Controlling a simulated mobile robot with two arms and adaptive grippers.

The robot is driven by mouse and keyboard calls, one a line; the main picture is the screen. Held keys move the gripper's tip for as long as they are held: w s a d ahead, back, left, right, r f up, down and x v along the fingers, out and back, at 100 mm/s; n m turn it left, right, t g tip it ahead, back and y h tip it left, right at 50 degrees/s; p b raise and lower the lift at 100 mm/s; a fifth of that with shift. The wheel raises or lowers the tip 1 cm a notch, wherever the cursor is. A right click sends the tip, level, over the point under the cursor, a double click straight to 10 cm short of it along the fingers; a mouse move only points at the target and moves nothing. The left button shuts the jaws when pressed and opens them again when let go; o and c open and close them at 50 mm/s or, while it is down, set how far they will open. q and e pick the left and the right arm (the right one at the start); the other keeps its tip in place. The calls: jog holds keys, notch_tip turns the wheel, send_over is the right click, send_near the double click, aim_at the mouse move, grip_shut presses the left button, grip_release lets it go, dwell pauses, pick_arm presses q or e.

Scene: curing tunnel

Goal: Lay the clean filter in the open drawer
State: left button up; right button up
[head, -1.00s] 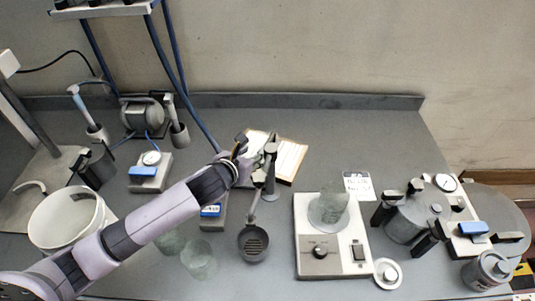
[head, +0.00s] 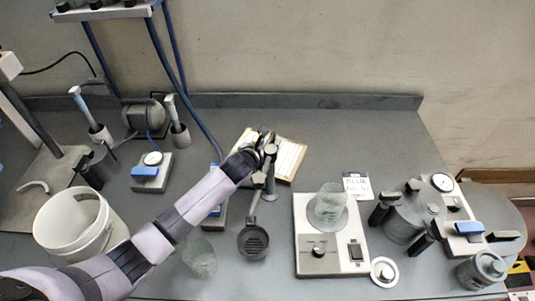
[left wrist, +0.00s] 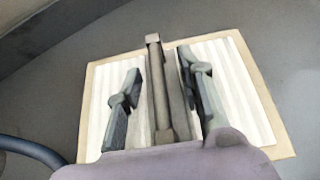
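The clean filter (head: 290,158), a flat pale pleated panel with a tan frame, lies on the grey bench towards the back. It also shows in the left wrist view (left wrist: 240,87), where my fingers and a grey post cover parts of it. No open drawer shows. My right gripper is not in view.
A white stirrer plate (head: 318,262) with a glass beaker (head: 329,203) stands to the right. A white bucket (head: 75,222) is at left.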

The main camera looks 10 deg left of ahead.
pick_arm(q)
jog(key=shift+c, duration=0.2)
grip_shut()
dwell(0.3)
